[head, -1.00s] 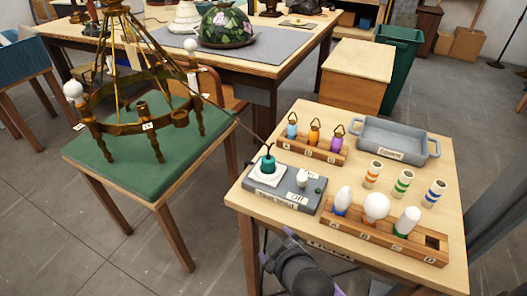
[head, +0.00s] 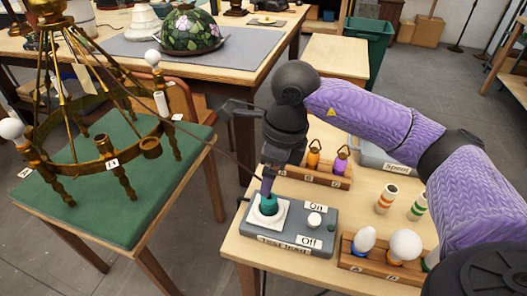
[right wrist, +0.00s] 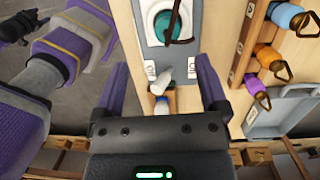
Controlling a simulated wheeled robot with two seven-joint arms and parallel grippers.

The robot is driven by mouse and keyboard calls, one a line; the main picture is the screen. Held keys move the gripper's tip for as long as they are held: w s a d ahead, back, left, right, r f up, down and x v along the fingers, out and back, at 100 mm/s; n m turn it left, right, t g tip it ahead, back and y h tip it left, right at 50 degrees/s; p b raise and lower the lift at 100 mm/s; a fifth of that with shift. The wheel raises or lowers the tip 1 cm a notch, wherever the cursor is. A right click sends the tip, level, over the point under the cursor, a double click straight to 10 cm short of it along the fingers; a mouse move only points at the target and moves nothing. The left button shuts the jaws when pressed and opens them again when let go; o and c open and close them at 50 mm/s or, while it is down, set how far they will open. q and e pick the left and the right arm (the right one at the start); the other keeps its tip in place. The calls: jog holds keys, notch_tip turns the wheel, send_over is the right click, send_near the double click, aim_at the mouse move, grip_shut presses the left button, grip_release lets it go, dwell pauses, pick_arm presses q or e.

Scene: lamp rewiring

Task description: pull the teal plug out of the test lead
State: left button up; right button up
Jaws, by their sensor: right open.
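The teal plug (head: 268,204) sits upright in the white square socket of the grey test lead box (head: 290,240). In the right wrist view the plug (right wrist: 165,26) shows at the top centre, with a dark cord across it. Part of my left arm shows at that view's left, with a dark end (right wrist: 20,25) whose jaws are unclear.
A white knob (head: 314,220) stands beside the socket, between On and Off labels. A wooden rack with bulbs (head: 404,246) is to the right, a rack with coloured bulbs (head: 313,160) behind. The brass chandelier (head: 90,140) stands on a green-topped table at left; a thin cord runs from it.

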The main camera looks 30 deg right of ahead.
aim_at(270, 198)
jog(key=shift+d+f+h, duration=0.1)
jog(key=shift+d+h, duration=0.2)
jog(key=shift+d, duration=0.2)
jog(key=f, duration=0.2)
jog(key=f+b, duration=0.1)
jog(key=f, duration=0.2)
jog(key=f+b, duration=0.1)
jog(key=f, duration=0.2)
jog(key=shift+w+a+f, duration=0.25)
jog(key=shift+w+a, duration=0.1)
jog(key=shift+a, duration=0.05)
jog(key=shift+f+b, duration=0.3)
jog(key=shift+f, duration=0.15)
jog(key=c, duration=1.1)
grip_shut()
pick_arm(q)
jog(key=shift+s+a+f, duration=0.15)
jog(key=shift+s+f, duration=0.15)
jog(key=shift+f, duration=0.35)
jog(key=shift+s+a+f, duration=0.15)
jog(key=shift+s+f, duration=0.15)
jog(key=shift+f, duration=0.3)
pick_arm(e)
jog(key=shift+r, duration=0.1)
